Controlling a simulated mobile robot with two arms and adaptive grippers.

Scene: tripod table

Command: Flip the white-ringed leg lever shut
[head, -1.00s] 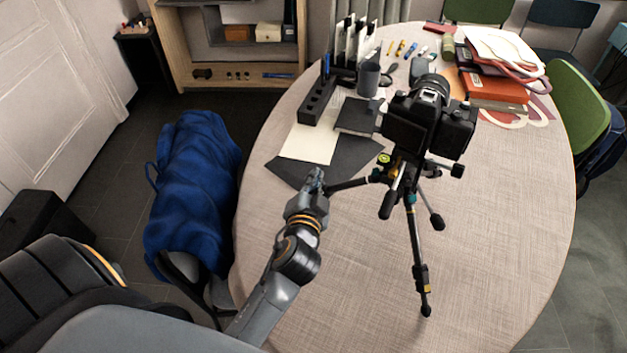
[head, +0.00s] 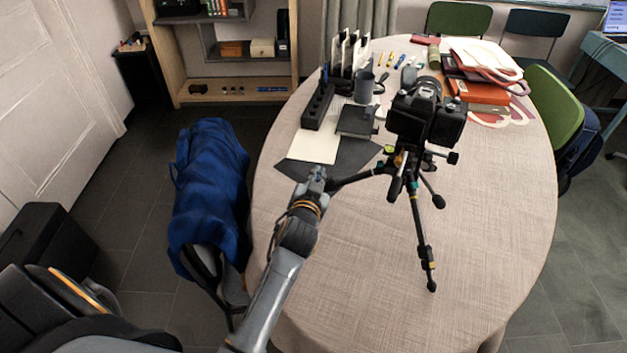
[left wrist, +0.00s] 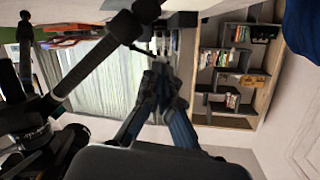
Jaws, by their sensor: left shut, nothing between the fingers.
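A black tripod (head: 402,170) stands on the round table with a black camera (head: 427,112) on top. Its left leg (head: 354,179) runs out towards my left gripper (head: 316,177), and it also crosses the upper left of the left wrist view (left wrist: 90,72). The left gripper is shut and empty, with its fingertips close to that leg's outer end. In the left wrist view the gripper (left wrist: 162,72) reaches up near dark leg parts; I cannot tell whether they touch. A white ring and its lever are too small to make out. My right gripper is not in view.
The cloth-covered round table (head: 480,230) is clear at front and right. A dark mat with paper (head: 314,147), a black organiser (head: 318,106) and a grey mug (head: 364,87) lie behind the gripper. Red folders (head: 480,92) lie at the back right.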

